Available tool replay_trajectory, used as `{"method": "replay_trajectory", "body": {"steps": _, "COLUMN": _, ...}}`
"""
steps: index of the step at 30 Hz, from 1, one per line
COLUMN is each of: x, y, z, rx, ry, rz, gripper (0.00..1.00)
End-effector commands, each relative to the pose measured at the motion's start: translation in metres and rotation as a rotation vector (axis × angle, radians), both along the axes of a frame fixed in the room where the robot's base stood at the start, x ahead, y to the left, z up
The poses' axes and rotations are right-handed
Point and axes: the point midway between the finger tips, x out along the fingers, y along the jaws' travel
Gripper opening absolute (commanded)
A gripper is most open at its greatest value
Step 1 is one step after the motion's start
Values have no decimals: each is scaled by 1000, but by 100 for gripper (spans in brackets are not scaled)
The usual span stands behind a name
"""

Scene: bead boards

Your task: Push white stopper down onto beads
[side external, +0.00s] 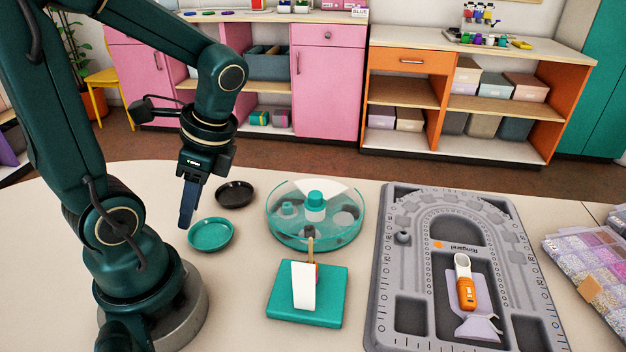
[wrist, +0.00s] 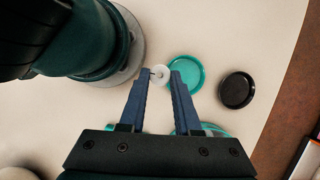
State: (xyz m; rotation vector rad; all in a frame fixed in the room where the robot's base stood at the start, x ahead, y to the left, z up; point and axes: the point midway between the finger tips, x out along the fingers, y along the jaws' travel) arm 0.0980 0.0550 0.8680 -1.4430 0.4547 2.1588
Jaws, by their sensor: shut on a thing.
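My gripper (side external: 187,222) hangs beside the teal dish at the left of the table. In the wrist view its blue fingers (wrist: 158,78) are closed on a small round white stopper (wrist: 160,71) at their tips. The stopper cannot be made out in the side view. A teal square base (side external: 328,310) stands in the middle of the table, apart from my gripper, with an upright white piece (side external: 303,287) and a thin tan post (side external: 310,242) behind it. A reddish sliver shows beside the white piece; I cannot tell whether it is beads.
A teal dish (side external: 211,235) and a black dish (side external: 234,194) lie near my gripper. A round clear-lidded bead container (side external: 315,235) stands behind the base. A grey bead board (side external: 395,290) holds an orange-handled scoop (side external: 466,290). A bead box (side external: 590,260) sits far right.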

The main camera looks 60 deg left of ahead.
Motion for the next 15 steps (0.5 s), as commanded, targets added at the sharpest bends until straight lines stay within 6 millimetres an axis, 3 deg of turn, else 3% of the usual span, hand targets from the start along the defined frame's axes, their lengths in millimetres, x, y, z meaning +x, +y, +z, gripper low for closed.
{"method": "replay_trajectory", "body": {"steps": 6, "x": -6, "y": 19, "z": 12, "rx": 1, "ry": -2, "rz": 4, "gripper": 0}}
{"method": "replay_trajectory", "body": {"steps": 11, "x": -11, "y": 23, "z": 17, "rx": 0, "ry": -1, "rz": 42, "gripper": 0}}
{"method": "replay_trajectory", "body": {"steps": 15, "x": -5, "y": 24, "z": 30, "rx": 1, "ry": -2, "rz": 149, "gripper": 0}}
